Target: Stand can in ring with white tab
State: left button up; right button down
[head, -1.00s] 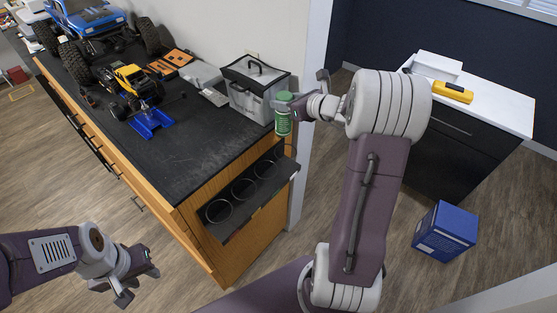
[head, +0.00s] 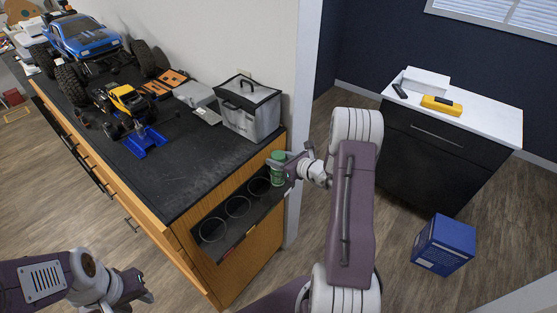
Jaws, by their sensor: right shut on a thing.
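A green can (head: 277,170) with a pale green top is upright in my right gripper (head: 282,164), which is shut on it. The can is at the far right end of a dark shelf (head: 225,250) on the counter's end, beside the farthest ring (head: 260,187). Whether its base touches the shelf I cannot tell. The shelf also has a middle ring (head: 238,206) and a near ring (head: 212,230), both empty. I cannot make out a white tab on any ring. My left gripper (head: 134,298) is at the bottom left, open and empty, partly cut off by the frame edge.
The dark counter (head: 190,180) bears a grey box (head: 248,108), a yellow crawler (head: 125,102) on a blue stand (head: 146,142) and a blue truck (head: 84,38). A white-topped cabinet (head: 440,150) and a blue box (head: 443,245) stand to the right.

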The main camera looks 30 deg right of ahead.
jog(key=shift+f, duration=0.3)
jog(key=c, duration=0.7)
grip_release()
jog(key=shift+f, duration=0.1)
